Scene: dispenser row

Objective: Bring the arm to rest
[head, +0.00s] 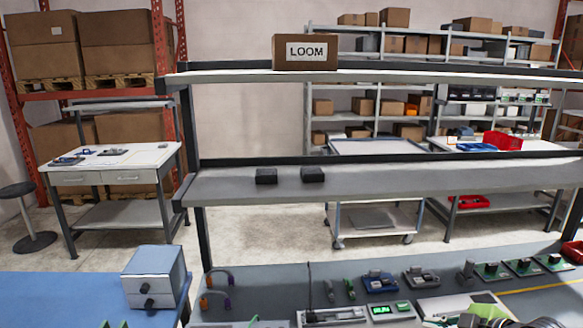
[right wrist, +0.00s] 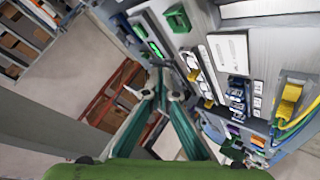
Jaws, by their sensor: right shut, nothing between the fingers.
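My right gripper (right wrist: 162,88) shows in the right wrist view with its two teal fingers converging and their tips together. Nothing is between them. In the head view only part of my right arm and gripper (head: 488,312) shows, green and grey, cut off by the bottom edge at the lower right, over the front of the workbench. My left gripper cannot be made out; small green bits at the bottom left edge are too cropped to name.
The workbench (head: 262,285) holds several small devices, a lit green display (head: 391,309) and green circuit boards (head: 491,271). A grey-blue drawer box (head: 155,275) stands at left. Above are a shelf (head: 395,180) with two black blocks and a LOOM box (head: 305,52).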

